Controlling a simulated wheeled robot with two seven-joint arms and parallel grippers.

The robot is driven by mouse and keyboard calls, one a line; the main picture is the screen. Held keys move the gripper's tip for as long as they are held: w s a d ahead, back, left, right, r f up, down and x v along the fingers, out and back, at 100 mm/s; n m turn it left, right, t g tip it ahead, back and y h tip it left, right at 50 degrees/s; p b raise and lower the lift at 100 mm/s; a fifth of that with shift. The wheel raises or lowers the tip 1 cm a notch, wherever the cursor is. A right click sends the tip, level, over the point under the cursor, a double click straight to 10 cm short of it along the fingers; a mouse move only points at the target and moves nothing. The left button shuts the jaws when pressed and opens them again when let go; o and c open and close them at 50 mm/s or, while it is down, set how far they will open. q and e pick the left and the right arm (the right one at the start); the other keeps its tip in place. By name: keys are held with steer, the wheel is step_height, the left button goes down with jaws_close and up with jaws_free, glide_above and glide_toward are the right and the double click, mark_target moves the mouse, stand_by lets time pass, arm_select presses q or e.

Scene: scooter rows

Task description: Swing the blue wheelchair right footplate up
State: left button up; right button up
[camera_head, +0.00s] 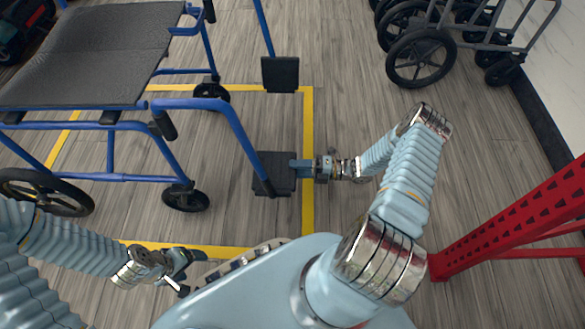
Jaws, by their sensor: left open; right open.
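The blue wheelchair (225,110) stands at the left with its front toward the right. Its right footplate (270,182) is a dark plate at the foot of the near blue leg tube, and it looks lowered flat just above the floor. The other footplate (280,75) is on the far leg tube; its tilt is hard to tell. My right gripper (296,168) is open at the outer right edge of the right footplate, overlapping it in view; contact cannot be told. My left gripper (190,268) is open and empty, low at the left, away from the wheelchair's footplates.
Yellow floor lines (308,130) frame the wheelchair. A near caster (185,198) stands left of the footplate. More dark wheeled frames (422,58) stand at the upper right. A red perforated post (510,222) rises at the right. The floor between is clear.

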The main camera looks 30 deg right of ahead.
steer(key=shift+x, duration=0.9)
jaws_close()
